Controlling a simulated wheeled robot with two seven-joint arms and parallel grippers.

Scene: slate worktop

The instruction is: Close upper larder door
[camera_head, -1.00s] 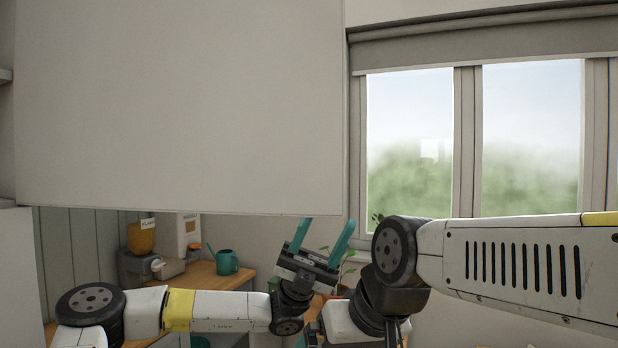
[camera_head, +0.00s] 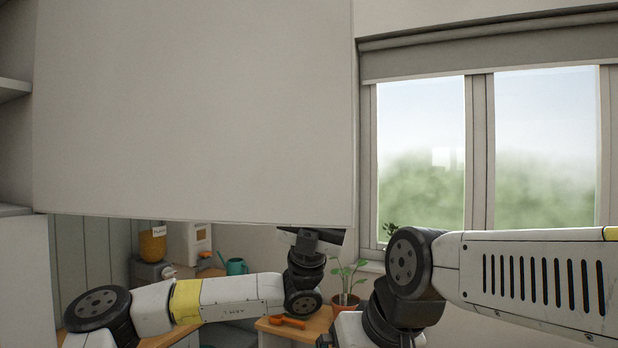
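The upper larder door (camera_head: 195,110) is a large plain pale panel that stands open and fills the upper left and middle of the head view. Larder shelves (camera_head: 14,90) show past its left edge. My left arm comes in low from the left, and its wrist rises at the door's lower right corner. The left gripper's fingers are hidden behind the door. My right arm comes in from the right, with its forearm in front of the window. The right gripper is out of sight below the frame.
A window (camera_head: 480,150) with a rolled blind is at the right. Below the door, a wooden counter (camera_head: 310,325) holds a potted plant (camera_head: 345,285), an orange scoop (camera_head: 287,322), a teal watering can (camera_head: 236,266) and a jar of orange contents (camera_head: 152,243).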

